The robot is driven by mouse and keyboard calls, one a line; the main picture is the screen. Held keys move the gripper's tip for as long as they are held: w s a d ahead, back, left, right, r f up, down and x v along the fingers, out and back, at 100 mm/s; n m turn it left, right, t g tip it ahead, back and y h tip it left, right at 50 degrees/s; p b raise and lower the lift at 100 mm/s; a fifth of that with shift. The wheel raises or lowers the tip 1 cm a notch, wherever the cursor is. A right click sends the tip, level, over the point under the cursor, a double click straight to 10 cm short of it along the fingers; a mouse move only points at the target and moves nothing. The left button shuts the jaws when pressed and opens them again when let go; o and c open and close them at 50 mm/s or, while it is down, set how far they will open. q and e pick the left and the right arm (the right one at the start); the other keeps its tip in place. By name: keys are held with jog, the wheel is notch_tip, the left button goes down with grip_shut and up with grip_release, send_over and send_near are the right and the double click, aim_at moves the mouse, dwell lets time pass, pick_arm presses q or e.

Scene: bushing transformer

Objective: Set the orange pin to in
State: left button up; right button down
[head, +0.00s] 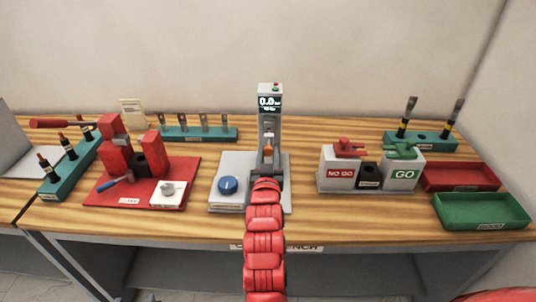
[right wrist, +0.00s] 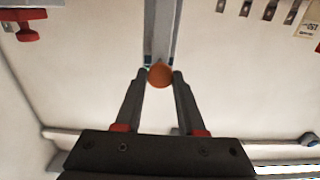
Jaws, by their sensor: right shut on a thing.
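The orange pin (head: 268,150) shows as a small orange knob low on the front of the grey upright gauge stand (head: 269,120), just above the blue-knobbed base. In the right wrist view the round orange pin (right wrist: 160,74) sits between the fingertips of my right gripper (right wrist: 158,80), against the grey column. My right gripper (head: 268,166) reaches in from the front and is shut on the pin. Its fingers are mostly hidden by my red arm in the head view. How far the pin is pushed in cannot be told. My left gripper is not in view.
A red fixture plate (head: 105,190) lies to the left. The NO GO and GO blocks (head: 338,174) stand to the right, with a red tray (head: 460,177) and a green tray (head: 482,211) beyond.

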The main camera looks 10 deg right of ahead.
aim_at(269, 142)
dwell(0.8)
jog(key=shift+w+d+f+b, duration=0.15)
jog(key=shift+w+b, duration=0.2)
jog(key=shift+b, duration=0.25)
jog(key=shift+b+x, duration=1)
jog(key=shift+w, duration=0.3)
jog(key=c, duration=0.5)
grip_release()
